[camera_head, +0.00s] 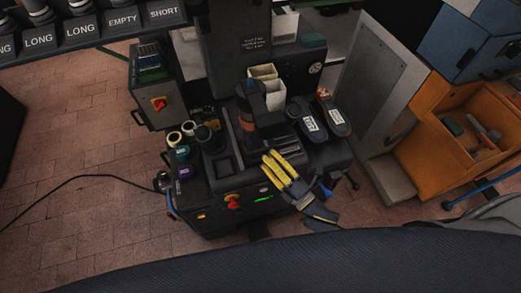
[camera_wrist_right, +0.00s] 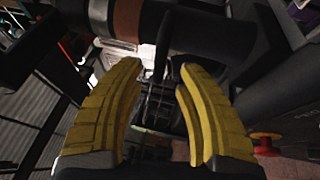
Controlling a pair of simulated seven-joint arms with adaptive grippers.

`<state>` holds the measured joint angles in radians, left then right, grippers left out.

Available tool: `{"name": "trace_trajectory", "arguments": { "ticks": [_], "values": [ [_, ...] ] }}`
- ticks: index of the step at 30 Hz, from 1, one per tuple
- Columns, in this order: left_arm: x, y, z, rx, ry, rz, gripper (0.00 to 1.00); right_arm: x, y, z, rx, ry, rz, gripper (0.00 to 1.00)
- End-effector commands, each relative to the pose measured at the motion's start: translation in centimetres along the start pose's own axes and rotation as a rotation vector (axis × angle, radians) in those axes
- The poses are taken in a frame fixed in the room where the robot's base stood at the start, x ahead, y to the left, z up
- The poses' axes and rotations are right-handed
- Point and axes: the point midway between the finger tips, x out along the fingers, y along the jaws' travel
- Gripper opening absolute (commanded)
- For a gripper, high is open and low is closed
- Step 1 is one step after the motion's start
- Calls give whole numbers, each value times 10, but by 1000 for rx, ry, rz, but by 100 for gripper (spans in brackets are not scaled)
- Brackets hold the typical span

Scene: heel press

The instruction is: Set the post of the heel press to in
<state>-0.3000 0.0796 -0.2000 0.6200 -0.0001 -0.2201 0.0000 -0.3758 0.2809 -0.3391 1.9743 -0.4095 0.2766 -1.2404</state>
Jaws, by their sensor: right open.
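The heel press (camera_head: 215,160) is a dark machine in the middle of the head view. A dark upright part with a brown band (camera_head: 244,103) stands on its top; I take it for the post but cannot tell its setting. A dark cylinder with a brown band (camera_wrist_right: 128,22) crosses the top of the right wrist view. My right gripper (camera_head: 267,169) has yellow fingers and is open over the front right of the press. In the wrist view its fingertips (camera_wrist_right: 160,68) are apart, with a thin dark bar beyond them. My left gripper is not in view.
A red knob (camera_head: 232,201) and a green light are on the press front. Two labelled dark shoe-shaped pieces (camera_head: 309,122) lie at the right of its top. A grey control box (camera_head: 156,90) stands behind left. An orange cabinet (camera_head: 440,150) is at the right.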

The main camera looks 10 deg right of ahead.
Motion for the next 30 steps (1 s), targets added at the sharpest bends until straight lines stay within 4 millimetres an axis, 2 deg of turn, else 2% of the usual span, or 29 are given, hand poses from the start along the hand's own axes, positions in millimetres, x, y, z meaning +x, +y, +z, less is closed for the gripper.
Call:
{"name": "trace_trajectory", "arguments": {
  "ticks": [3, 9, 15, 25, 30],
  "values": [
    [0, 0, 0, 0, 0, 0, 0, 17, 1, 0, 0, 0, 3, 36],
    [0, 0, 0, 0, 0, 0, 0, 35, 0, 0, 0, -1, 1, 36],
    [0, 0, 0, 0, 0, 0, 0, 42, 0, 0, 1, 0, 1, 36],
    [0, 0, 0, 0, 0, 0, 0, 42, 0, 0, 1, 0, 0, 37],
    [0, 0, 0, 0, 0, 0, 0, 42, 0, 0, 1, 0, 0, 17]
  ]
}}
